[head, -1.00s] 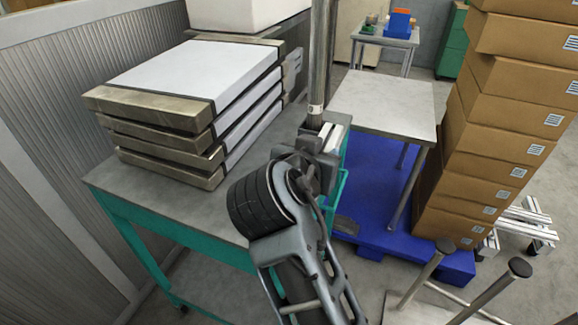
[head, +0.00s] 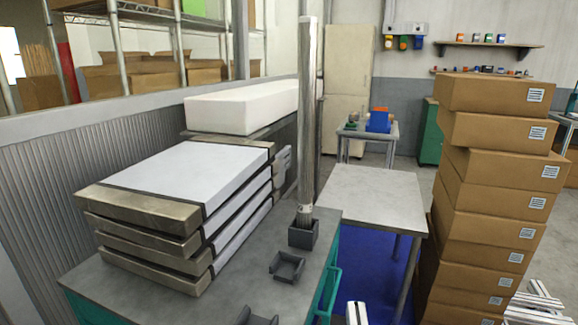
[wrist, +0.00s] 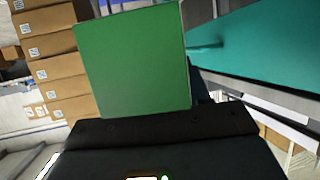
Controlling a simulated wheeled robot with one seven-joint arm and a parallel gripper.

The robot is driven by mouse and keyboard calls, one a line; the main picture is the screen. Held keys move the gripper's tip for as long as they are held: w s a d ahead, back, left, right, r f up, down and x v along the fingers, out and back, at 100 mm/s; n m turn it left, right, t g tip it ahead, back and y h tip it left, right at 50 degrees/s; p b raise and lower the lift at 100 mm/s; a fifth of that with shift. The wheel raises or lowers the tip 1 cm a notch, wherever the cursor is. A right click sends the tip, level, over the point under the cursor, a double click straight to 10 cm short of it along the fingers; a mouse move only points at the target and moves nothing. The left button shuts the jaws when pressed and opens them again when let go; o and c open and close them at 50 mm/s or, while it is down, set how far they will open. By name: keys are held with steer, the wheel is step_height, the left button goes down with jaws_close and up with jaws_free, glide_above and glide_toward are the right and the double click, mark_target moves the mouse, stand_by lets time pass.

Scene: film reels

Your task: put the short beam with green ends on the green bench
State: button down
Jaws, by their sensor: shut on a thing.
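The green bench (head: 82,284) fills the lower left of the head view, with a grey top and green frame. Its green side also shows in the wrist view (wrist: 270,50). My gripper (wrist: 160,140) is shut on a beam with a flat green end (wrist: 135,60), which rises in front of the wrist camera. The rest of the beam is hidden, so I cannot tell its length. In the head view a small white and dark piece at the bottom edge, right of the bench, looks like part of my gripper.
A stack of flat white-topped packs (head: 165,175) covers the bench's left part. A tall metal post (head: 305,130) stands in a dark socket (head: 303,235); an empty dark holder (head: 287,267) sits nearer. A grey table (head: 370,192) and stacked boxes (head: 490,200) stand to the right.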

steer(key=s+d+f+n+y, duration=0.1)
steer(key=s+d+f, duration=0.6)
steer(key=f, duration=0.2)
steer(key=shift+d+f, duration=0.15)
steer(key=shift+f, duration=0.05)
steer(key=w+a+r, duration=0.4)
steer(key=r, duration=0.1)
steer(key=w+a+r, duration=0.1)
steer(key=w+r, duration=0.1)
steer(key=shift+w+a+r, duration=0.25)
steer(key=shift+a, duration=0.15)
steer(key=shift+m+h, duration=0.4)
steer(key=w+a+r, duration=0.1)
steer(key=r, duration=0.1)
steer(key=w+a+r, duration=0.1)
steer(key=r, duration=0.1)
steer(key=a+r, duration=0.1)
steer(key=r, duration=0.1)
steer(key=shift+w, duration=0.4)
steer(key=w+a+r+m+h, duration=0.1)
steer(key=a+r+m+h, duration=0.2)
steer(key=r, duration=1.4)
steer(key=shift+a+r+g, duration=0.25)
steer(key=shift+a+g, duration=0.05)
steer(key=shift+a, duration=0.9)
